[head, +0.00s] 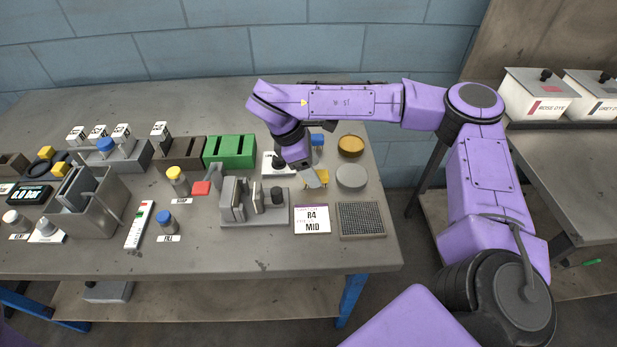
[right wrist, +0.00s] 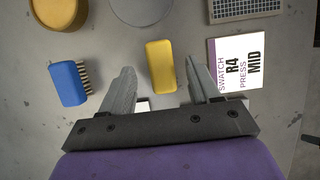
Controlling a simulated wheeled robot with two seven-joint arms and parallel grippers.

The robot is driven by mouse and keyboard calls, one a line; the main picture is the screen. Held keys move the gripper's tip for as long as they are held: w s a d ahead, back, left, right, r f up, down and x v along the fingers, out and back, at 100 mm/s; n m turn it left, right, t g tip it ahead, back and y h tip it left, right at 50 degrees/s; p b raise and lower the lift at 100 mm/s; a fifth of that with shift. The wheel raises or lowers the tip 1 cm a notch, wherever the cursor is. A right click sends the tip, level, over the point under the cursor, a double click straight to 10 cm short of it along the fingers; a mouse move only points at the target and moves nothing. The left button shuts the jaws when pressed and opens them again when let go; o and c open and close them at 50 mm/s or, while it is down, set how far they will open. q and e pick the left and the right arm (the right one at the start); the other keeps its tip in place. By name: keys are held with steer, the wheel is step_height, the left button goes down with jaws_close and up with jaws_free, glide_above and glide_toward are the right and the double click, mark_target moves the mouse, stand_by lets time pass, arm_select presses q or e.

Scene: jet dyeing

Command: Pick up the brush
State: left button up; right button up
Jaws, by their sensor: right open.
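A blue brush (right wrist: 70,83) with dark bristles along its right side lies on the table at the left of the right wrist view. It also shows in the head view (head: 317,140), partly hidden by my right arm. My right gripper (right wrist: 160,72) is open and empty, with its fingers spread on either side of a yellow block (right wrist: 161,66) as seen from the wrist. I see no bristles on the yellow block. The brush is left of the fingers, outside them. In the head view my right gripper (head: 313,180) points down over the table's right part. My left gripper is not in view.
A round ochre dish (head: 351,145) and a grey disc (head: 351,176) stand near the right edge. A white R4 MID card (head: 312,220), a mesh pad (head: 361,220) and a grey holder with upright plates (head: 255,212) are nearby. The table's front strip is clear.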

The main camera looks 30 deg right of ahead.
steer(key=shift+x, duration=1.45)
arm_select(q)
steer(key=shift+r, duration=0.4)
arm_select(e)
steer(key=shift+r, duration=0.1)
steer(key=c, duration=1)
steer(key=shift+c, duration=0.2)
step_height(320, 180, up, 3)
steer(key=shift+w+f, duration=0.1)
steer(key=shift+f, duration=0.1)
arm_select(q)
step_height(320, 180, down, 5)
steer(key=b, duration=0.4)
steer(key=shift+b, duration=0.4)
arm_select(e)
steer(key=s+a+r, duration=0.7)
steer(key=s+r, duration=0.3)
steer(key=s, duration=0.2)
steer(key=shift+a+r, duration=0.2)
steer(key=shift+r, duration=0.05)
